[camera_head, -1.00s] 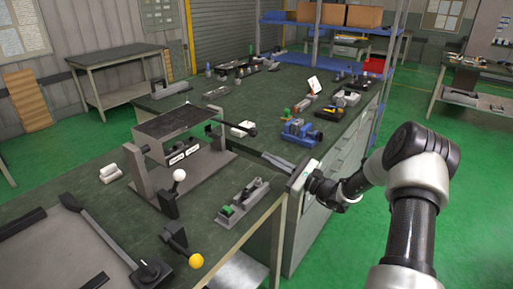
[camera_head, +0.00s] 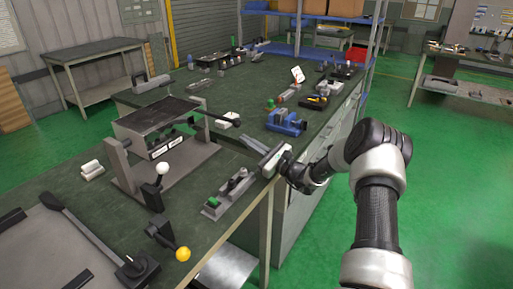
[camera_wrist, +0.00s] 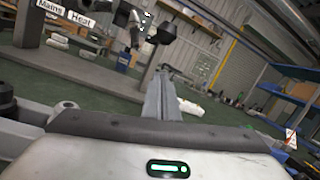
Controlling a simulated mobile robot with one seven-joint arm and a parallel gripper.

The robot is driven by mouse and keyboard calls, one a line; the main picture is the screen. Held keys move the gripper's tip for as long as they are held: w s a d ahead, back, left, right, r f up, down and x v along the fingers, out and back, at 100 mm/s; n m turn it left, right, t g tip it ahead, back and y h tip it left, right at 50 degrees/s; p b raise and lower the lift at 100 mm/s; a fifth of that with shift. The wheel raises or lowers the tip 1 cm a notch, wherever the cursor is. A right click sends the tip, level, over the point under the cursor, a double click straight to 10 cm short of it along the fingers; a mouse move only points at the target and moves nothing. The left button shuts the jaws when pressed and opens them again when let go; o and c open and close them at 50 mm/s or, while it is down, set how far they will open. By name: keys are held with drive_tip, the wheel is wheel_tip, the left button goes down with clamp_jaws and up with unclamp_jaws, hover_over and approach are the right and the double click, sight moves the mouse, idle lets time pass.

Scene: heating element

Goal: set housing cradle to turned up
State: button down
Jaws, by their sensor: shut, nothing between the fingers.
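The housing cradle (camera_head: 158,115) is a dark, flat-topped box held between grey uprights on a grey base on the green bench. Its top looks nearly level, and its front carries white labels; in the wrist view (camera_wrist: 68,15) these read "Mains" and "Heat". A dark rod with a black knob (camera_head: 237,121) sticks out at its right. My gripper (camera_head: 246,138) is to the right of the cradle, just below and right of the knob in the picture, apparently apart from it. Its fingers (camera_wrist: 160,90) are together and empty, pointing towards the cradle side.
A grey fixture with a green part (camera_head: 226,195) lies near the bench's right edge. A blue vise (camera_head: 287,122) stands behind my gripper. White cylinders (camera_head: 92,169) lie left.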

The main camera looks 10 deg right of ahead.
drive_tip(key=shift+w+a+r, duration=0.1)
drive_tip(key=shift+a+r, duration=0.2)
drive_tip(key=shift+r, duration=0.35)
drive_tip(key=shift+w+a+r, duration=0.1)
drive_tip(key=shift+a+r, duration=0.15)
drive_tip(key=shift+r, duration=0.45)
drive_tip(key=shift+w+a+r, duration=0.1)
drive_tip(key=shift+a+r, duration=0.2)
drive_tip(key=shift+r, duration=0.35)
